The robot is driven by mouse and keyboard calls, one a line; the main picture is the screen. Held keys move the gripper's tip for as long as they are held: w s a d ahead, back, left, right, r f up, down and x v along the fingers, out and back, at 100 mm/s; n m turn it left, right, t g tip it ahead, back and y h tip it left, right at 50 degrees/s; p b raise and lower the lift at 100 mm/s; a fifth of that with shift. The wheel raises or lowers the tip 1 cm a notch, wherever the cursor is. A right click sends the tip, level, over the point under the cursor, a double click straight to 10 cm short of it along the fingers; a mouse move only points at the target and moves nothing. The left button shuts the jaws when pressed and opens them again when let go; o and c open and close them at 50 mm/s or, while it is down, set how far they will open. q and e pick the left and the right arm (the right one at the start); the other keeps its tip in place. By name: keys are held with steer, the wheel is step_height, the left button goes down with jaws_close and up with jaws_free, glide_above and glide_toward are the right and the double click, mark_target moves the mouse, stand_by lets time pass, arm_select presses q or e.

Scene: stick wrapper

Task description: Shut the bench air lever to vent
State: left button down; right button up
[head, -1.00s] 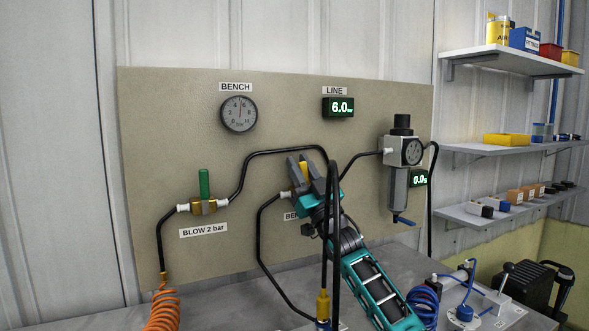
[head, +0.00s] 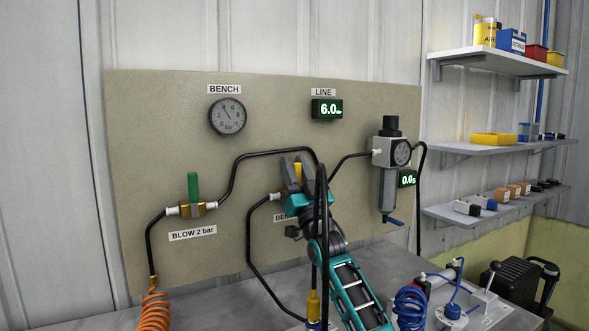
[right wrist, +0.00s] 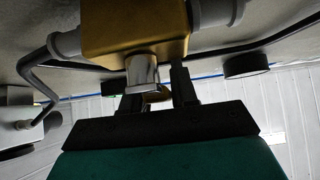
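The yellow bench air lever (head: 298,172) stands upright on its valve, low in the middle of the panel. My right gripper (head: 297,170) is at the lever, with one grey finger on each side and the lever filling the gap. In the right wrist view, the brass valve body (right wrist: 135,32) and its silver stem (right wrist: 142,72) are just beyond the fingers (right wrist: 157,95). Part of the lever shows between them. The BENCH gauge (head: 227,116) has its needle pointing to the upper left. My gripper covers part of the bench label (head: 280,218). My left gripper is not in view.
A green-handled blow valve (head: 193,188) is on the panel to the left. Black hoses (head: 250,245) run around my right gripper and in front of my arm. The regulator (head: 389,165) hangs to the right. The LINE display (head: 327,109) reads 6.0.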

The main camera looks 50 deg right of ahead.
mark_target(299, 178)
steer(key=shift+o, duration=1.4)
steer(key=b+v, duration=0.1)
steer(key=v, duration=0.6)
steer(key=shift+s+f, duration=0.15)
steer(key=shift+s, duration=0.05)
